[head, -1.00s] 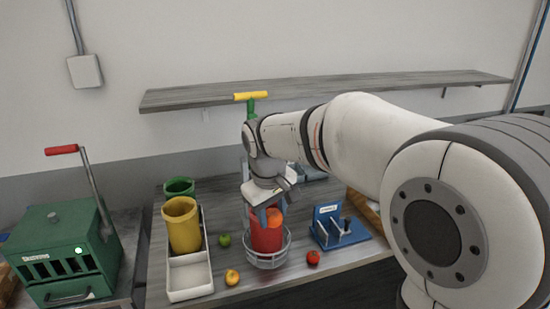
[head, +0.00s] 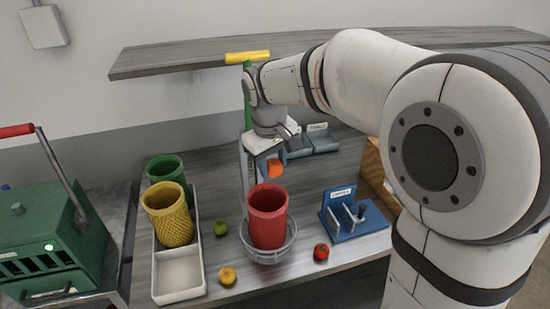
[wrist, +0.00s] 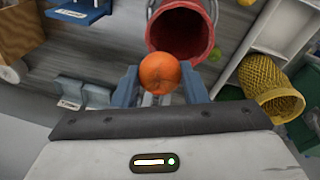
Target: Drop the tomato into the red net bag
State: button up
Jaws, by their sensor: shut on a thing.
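The tomato (head: 321,252), red with a dark green top, lies on the table right of the wire basket. The red net bag (head: 267,218) stands upright and open-mouthed in the basket; its mouth also shows in the wrist view (wrist: 182,50). My gripper (head: 270,166) is shut on a round orange fruit (head: 275,168). The fruit also shows between the fingers in the wrist view (wrist: 160,73). In the head view, it hangs above and apart from the bag's rim. The bag's bottom inside is hidden in the head view.
The wire basket (head: 268,257) surrounds the red bag's base. Yellow (head: 168,215) and green (head: 165,168) net bags stand in a white tray (head: 178,282) at left. A green fruit (head: 221,228) and a yellow fruit (head: 227,276) lie between. A blue labelled stand (head: 352,222) is right.

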aim_at(273, 174)
jog(key=shift+f+b, duration=1.1)
jog(key=shift+f, duration=0.85)
jog(key=o, duration=1)
jog(key=shift+r, duration=0.1)
jog(key=r, duration=0.5)
jog(key=s+r+b, duration=0.1)
jog(key=r, duration=0.1)
jog(key=shift+s+a+r, duration=0.1)
jog(key=shift+a+r, duration=0.15)
jog(key=shift+r, duration=0.05)
jog(key=s+d+f+m, duration=0.2)
jog(key=s+d+f, duration=0.1)
jog(key=s+d, duration=0.2)
jog(key=s+d+f+m+t, duration=0.1)
jog(key=s+d+f+m, duration=0.1)
jog(key=s+d, duration=0.3)
jog(key=s+d+f+m, duration=0.3)
jog(key=s+d+f, duration=0.1)
jog(key=s, duration=0.4)
jog(key=shift+d+f+t+y, duration=0.3)
jog(key=shift+d+f, duration=0.05)
jog(key=shift+d, duration=0.4)
